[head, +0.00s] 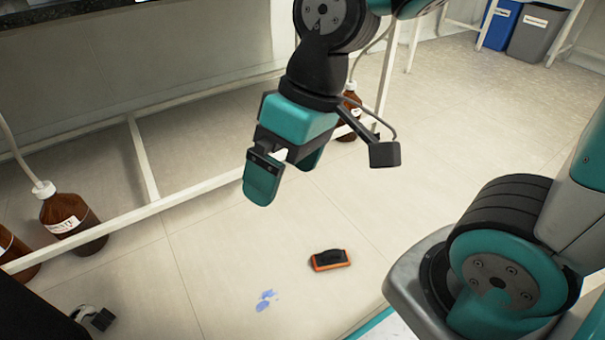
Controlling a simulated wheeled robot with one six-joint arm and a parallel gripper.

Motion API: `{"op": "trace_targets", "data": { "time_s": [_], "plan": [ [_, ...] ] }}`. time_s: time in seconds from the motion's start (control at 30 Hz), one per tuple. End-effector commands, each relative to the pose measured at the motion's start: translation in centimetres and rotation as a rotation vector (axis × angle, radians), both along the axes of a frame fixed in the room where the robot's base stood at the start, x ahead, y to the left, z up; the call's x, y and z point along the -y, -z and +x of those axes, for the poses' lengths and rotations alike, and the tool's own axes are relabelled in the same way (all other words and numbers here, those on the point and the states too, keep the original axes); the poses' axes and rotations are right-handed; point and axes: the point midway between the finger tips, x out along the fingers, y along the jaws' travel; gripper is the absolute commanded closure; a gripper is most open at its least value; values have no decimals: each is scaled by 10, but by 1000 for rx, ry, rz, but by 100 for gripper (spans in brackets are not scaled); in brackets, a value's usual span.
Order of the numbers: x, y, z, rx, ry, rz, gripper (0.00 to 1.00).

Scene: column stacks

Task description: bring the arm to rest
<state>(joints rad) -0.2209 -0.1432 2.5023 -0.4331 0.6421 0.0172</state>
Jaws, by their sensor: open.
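My gripper (284,178) hangs from my arm in the upper middle of the head view, pointing down. Its teal fingers are apart and nothing shows between them. The near finger is in full view and the far finger is partly hidden behind the gripper body. My gripper is in the air above the floor, apart from everything around it.
An orange and black object (330,260) and a small blue patch (265,299) lie on the tiled floor below. Brown bottles (70,220) stand at the left by a white frame (139,160). Blue (500,24) and grey (538,34) bins stand at the back right.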

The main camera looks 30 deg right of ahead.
Motion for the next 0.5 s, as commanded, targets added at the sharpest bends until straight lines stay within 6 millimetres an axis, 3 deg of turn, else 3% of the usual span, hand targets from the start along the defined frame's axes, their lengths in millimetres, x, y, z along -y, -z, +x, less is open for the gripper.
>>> {"op": "trace_targets", "data": {
  "time_s": [0.1,0.2,0.5],
  "plan": [
    [-3,-16,-32,25,-84,7,0],
    [-4,-21,-44,32,-117,8,0],
    [-3,-22,-46,32,-124,8,0]
  ]
}}
